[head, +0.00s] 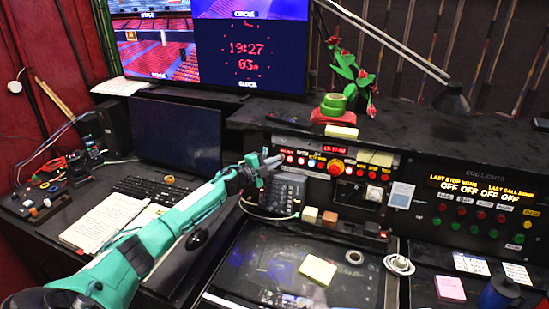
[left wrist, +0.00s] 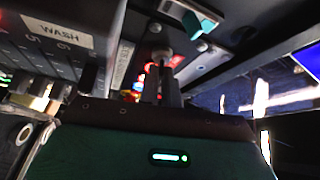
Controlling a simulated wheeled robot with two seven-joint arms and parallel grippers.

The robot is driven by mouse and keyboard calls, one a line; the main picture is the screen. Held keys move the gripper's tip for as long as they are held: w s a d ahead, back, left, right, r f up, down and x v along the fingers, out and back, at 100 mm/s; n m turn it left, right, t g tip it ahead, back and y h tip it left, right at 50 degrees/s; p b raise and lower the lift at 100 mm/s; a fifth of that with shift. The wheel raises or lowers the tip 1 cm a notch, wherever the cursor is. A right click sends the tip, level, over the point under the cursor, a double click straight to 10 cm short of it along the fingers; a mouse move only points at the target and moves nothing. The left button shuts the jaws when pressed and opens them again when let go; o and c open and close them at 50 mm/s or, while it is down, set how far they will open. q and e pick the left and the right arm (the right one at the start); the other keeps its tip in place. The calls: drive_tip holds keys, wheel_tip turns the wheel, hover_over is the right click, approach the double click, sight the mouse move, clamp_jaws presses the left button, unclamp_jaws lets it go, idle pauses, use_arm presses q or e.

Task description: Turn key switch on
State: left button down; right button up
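My left gripper (head: 268,162) reaches in from the left in the head view and is in front of the left part of the button panel (head: 300,142). In the left wrist view its two fingers (left wrist: 161,88) are close together. A small grey rounded knob (left wrist: 162,56) shows just beyond the fingertips; I cannot tell whether they touch it or whether it is the key switch. I cannot make out the key switch for certain in the head view, and the arm may hide part of the panel. My right gripper is not in view.
A large red button (head: 335,167) sits on the panel, right of my gripper. A dark telephone (head: 286,190) is below the gripper. A cue lights panel (head: 480,207) stands at the right. A keyboard (head: 150,190) and open book (head: 103,219) lie at the left.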

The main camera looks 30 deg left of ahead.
use_arm(q)
drive_tip(key=shift+m+g+p, duration=0.9)
drive_tip(key=shift+m+p, duration=0.45)
drive_tip(key=shift+m, duration=0.05)
drive_tip(key=c, duration=1.6)
unclamp_jaws()
drive_tip(key=shift+s, duration=0.1)
drive_tip(key=b+v, duration=0.5)
drive_tip(key=v, duration=0.8)
drive_tip(key=shift+s, duration=0.25)
drive_tip(key=shift+a+r, duration=0.1)
